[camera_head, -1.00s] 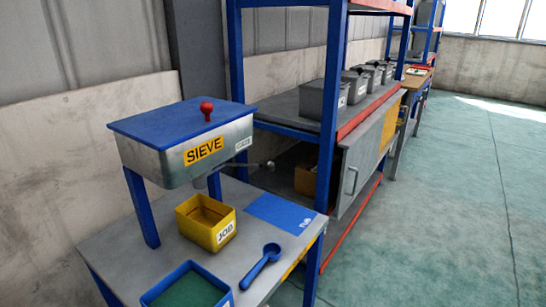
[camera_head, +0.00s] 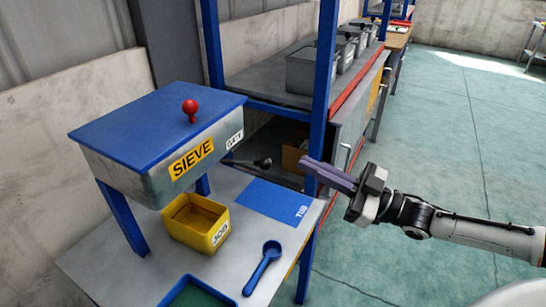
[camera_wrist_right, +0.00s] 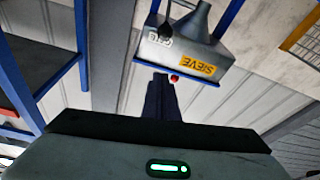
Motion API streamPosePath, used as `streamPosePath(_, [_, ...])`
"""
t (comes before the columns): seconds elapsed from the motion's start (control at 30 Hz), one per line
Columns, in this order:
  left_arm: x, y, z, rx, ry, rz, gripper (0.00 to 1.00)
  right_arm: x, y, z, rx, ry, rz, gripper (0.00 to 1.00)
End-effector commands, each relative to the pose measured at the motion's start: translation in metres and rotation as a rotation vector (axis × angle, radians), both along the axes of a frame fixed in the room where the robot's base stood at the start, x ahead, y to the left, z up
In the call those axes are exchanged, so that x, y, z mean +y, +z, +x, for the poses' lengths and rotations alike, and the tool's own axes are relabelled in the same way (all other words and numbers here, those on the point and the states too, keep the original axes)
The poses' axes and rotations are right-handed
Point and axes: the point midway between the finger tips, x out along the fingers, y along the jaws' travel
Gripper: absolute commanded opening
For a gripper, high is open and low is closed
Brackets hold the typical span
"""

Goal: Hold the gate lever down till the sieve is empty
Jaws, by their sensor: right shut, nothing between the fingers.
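The sieve (camera_head: 160,150) is a metal box with a blue lid and red knob, standing on blue legs; its inside is hidden. The gate lever (camera_head: 264,162) is a thin rod with a dark knob, sticking out to the right below the GATE label. My right gripper (camera_head: 306,168) is shut and empty, to the right of the lever knob and apart from it in the picture. In the right wrist view, the sieve (camera_wrist_right: 190,60) appears upside down beyond my fingers (camera_wrist_right: 160,85). A yellow JOB box (camera_head: 196,222) stands below the sieve. My left gripper is out of view.
A blue TUB mat (camera_head: 268,198) lies bare on the bench (camera_head: 130,255). A blue scoop (camera_head: 263,266) and a blue tray (camera_head: 198,290) are near the front. A shelf post (camera_head: 322,100) rises behind the lever. Floor at right is clear.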

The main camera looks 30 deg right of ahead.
Motion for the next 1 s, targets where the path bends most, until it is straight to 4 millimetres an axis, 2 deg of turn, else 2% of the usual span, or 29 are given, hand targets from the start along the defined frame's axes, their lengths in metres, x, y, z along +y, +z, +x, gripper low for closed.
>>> streamPosePath(0.27, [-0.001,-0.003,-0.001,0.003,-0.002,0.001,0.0,0.007,0.003,0.01,-0.003,-0.001,0.001,0.0])
streamPosePath(0.87, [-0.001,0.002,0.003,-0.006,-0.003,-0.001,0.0,0.055,0.027,0.08,-0.003,-0.001,0.001,0.0])
streamPosePath(1.0, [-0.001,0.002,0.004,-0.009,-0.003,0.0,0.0,0.051,0.002,0.081,0.005,-0.002,-0.001,0.0])
